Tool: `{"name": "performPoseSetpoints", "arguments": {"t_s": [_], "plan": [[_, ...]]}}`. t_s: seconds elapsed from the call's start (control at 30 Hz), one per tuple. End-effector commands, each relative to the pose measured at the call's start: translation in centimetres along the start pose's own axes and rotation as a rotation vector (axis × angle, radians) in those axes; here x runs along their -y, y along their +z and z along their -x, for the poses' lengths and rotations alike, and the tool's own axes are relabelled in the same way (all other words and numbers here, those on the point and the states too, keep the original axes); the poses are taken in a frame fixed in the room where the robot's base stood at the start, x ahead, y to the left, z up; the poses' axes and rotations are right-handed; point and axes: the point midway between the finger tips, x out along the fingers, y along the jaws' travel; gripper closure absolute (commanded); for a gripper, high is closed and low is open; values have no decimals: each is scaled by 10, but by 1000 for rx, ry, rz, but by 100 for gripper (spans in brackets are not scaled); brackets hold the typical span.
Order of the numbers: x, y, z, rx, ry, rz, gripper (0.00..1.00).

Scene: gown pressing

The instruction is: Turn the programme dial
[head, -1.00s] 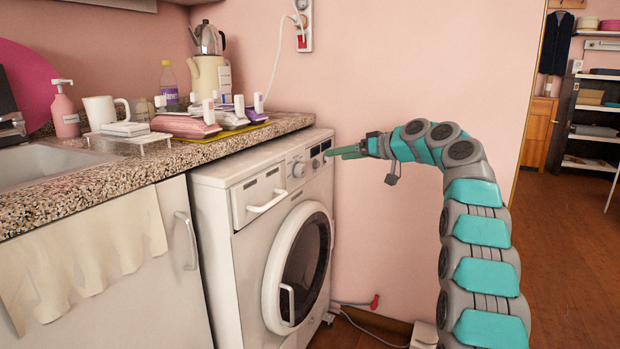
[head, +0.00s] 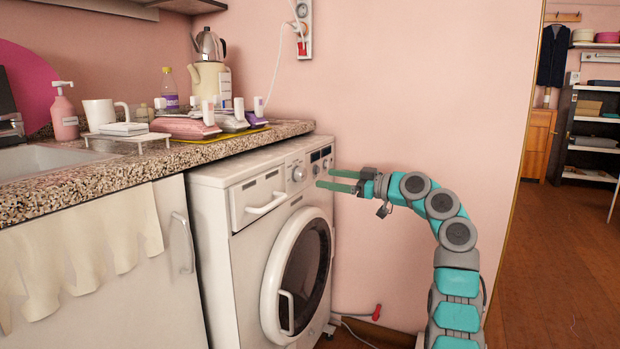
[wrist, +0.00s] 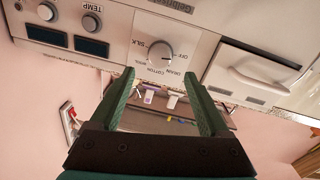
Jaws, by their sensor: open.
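The programme dial (head: 299,174) is a round knob on the front panel of the white washing machine (head: 215,205). In the wrist view the dial (wrist: 159,52) sits on a pale square with printed words such as OFF, SILK, COTTON and DRAIN. My gripper (head: 325,180) is open, its two green fingers pointing left towards the panel. In the wrist view the gripper (wrist: 158,75) has its fingers spread on either side below the dial, with nothing between them. The fingers look apart from the dial.
Two dark displays (wrist: 92,47) and small knobs with a TEMP label (wrist: 91,22) lie beside the dial. The detergent drawer (wrist: 257,67) is on its other side. The speckled counter (head: 95,185) overhangs near the machine's top. Floor at right is clear.

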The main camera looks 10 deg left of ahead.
Motion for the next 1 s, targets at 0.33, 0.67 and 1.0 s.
{"name": "performPoseSetpoints", "arguments": {"t_s": [0.33, 0.67, 1.0], "plan": [[0, -2, -53, -1, -1, -4, 20], [0, 0, -68, 1, 0, -2, 20], [0, 0, -68, 1, 0, -2, 38]]}}
